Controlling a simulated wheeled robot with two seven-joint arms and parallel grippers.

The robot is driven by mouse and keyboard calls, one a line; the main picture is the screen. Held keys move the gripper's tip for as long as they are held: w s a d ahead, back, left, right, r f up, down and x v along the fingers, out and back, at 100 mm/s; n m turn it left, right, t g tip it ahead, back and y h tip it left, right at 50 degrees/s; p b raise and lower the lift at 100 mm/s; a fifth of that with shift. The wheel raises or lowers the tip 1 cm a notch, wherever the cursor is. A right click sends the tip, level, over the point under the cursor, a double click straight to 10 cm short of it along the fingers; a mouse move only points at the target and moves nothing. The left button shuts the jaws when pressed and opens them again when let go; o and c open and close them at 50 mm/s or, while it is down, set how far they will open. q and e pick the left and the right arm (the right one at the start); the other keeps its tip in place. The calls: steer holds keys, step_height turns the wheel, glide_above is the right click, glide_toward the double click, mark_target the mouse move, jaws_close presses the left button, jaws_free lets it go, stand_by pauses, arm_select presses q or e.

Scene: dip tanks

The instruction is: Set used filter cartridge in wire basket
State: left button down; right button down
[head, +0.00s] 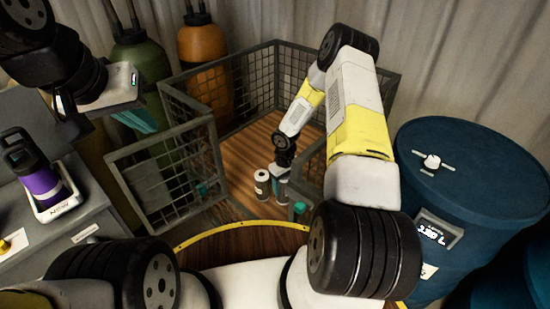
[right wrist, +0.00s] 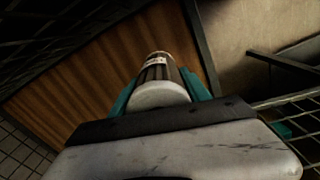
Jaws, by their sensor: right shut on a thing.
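The used filter cartridge (head: 262,184), a small cylinder with pale ends and a dark ribbed middle, is inside the wire basket (head: 192,127), a large mesh-walled cage with a wooden floor. My right gripper (head: 275,180) reaches down into the basket and is shut on the cartridge. In the right wrist view, the cartridge (right wrist: 158,68) sits between the teal fingers of the right gripper (right wrist: 162,90). It is low over the boards; whether it touches them I cannot tell. My left gripper (head: 138,120) hangs at the upper left, outside the basket; its finger gap is unclear.
A mesh gate (head: 160,175) stands at the basket's front left. A blue drum (head: 475,180) is on the right. Green (head: 140,58) and orange (head: 203,50) tanks stand behind. A purple bottle (head: 40,185) rests on a grey cabinet at left. The basket floor has free room.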

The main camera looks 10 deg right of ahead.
mark_target(283, 199)
steer(key=shift+f, duration=3.95)
steer(key=shift+f, duration=0.1)
steer(key=c, duration=0.5)
jaws_free()
